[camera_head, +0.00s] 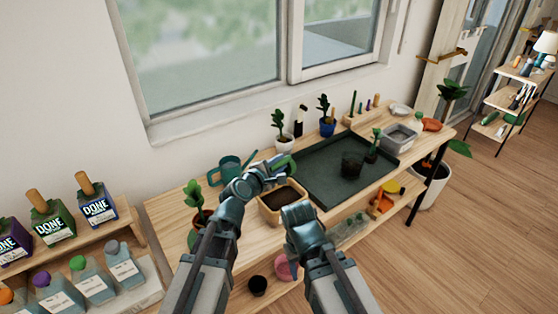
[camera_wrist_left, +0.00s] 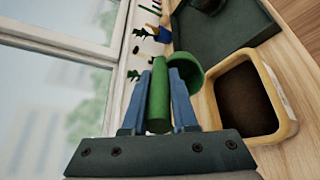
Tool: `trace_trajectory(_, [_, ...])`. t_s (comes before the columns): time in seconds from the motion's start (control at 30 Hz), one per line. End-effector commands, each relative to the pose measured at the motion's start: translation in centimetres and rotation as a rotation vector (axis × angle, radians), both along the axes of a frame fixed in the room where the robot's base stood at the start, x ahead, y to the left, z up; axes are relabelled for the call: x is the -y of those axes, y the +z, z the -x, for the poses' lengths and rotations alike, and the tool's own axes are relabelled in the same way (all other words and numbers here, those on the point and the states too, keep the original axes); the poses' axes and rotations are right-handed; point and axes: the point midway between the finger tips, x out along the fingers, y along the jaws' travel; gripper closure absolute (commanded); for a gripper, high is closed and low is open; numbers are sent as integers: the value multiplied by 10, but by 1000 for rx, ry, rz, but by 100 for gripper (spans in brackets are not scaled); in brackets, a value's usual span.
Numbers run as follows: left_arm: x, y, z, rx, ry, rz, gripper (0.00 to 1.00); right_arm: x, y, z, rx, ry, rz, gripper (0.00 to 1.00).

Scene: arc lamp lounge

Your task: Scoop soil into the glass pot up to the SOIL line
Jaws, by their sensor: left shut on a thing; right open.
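The dark glass pot (camera_head: 352,163) stands on a dark green tray (camera_head: 318,180); its lower part also shows at the top of the left wrist view (camera_wrist_left: 208,5). I cannot make out the SOIL line. A tan bin of dark soil (camera_head: 263,212) stands left of the tray. My left gripper (camera_head: 274,174) is shut on the handle of a green scoop (camera_wrist_left: 160,97) and holds it above the bin's far side. The scoop's bowl (camera_wrist_left: 186,72) points away from the gripper; its contents are hidden. My right gripper (camera_head: 298,212) is open, near the bin's front right corner.
A teal watering can (camera_head: 226,168) stands behind my left gripper. Potted plants (camera_head: 281,125) line the bench's back, and a seedling (camera_head: 374,145) stands beside the glass pot. A clear grey container (camera_head: 399,138) is at the right. The tray's front is bare.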

Motion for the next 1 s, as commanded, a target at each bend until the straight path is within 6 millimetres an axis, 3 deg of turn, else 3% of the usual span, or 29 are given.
trace_trajectory(0.03, [0, 8, -1, -20, 1, -14, 100, 0, 13, 0, 0, 0, 0, 50])
trace_trajectory(0.53, [1, 15, -2, -228, 0, -152, 100, 0, 70, 0, 0, 0, 0, 50])
trace_trajectory(1.0, [0, 14, -1, -307, 1, -207, 100, 0, 87, 0, 0, 0, 0, 50])
